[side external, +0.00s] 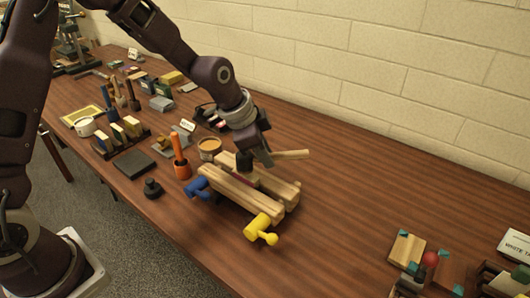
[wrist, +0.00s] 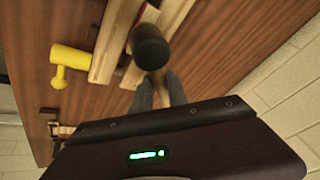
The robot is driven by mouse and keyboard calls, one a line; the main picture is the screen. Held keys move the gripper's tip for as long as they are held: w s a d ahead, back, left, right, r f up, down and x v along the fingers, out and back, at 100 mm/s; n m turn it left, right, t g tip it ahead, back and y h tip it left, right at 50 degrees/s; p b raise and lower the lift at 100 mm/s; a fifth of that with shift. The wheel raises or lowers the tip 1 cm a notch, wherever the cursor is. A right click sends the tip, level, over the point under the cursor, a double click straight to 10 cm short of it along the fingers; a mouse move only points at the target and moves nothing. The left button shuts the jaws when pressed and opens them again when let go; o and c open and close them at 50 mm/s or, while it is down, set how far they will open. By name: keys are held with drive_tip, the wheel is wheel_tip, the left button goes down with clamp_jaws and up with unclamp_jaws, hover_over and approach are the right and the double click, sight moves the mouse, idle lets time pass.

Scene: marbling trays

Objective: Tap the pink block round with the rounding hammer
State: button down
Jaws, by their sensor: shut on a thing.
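The rounding hammer has a dark head (side external: 243,162) and a pale wooden handle (side external: 292,154). My gripper (side external: 262,158) is shut on the handle close behind the head. In the wrist view the head (wrist: 151,46) is in front of my fingers (wrist: 158,90), over the wooden clamp. The clamp (side external: 228,191) has two pale wooden beams lying side by side on the table. A dark pink block (side external: 244,179) shows in the gap between the beams, just below the hammer head. Whether the head touches it I cannot tell. In the wrist view the head hides most of the gap.
A yellow clamp handle (side external: 261,228) sticks out at the front and a blue one (side external: 198,187) at the left. The table right of the clamp is clear as far as some boards (side external: 407,250).

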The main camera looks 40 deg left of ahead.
drive_tip(key=shift+f, duration=0.45)
drive_tip(key=shift+f, duration=0.15)
drive_tip(key=shift+r, duration=0.6)
drive_tip(key=shift+f, duration=0.25)
drive_tip(key=shift+f, duration=0.35)
drive_tip(key=shift+r, duration=0.15)
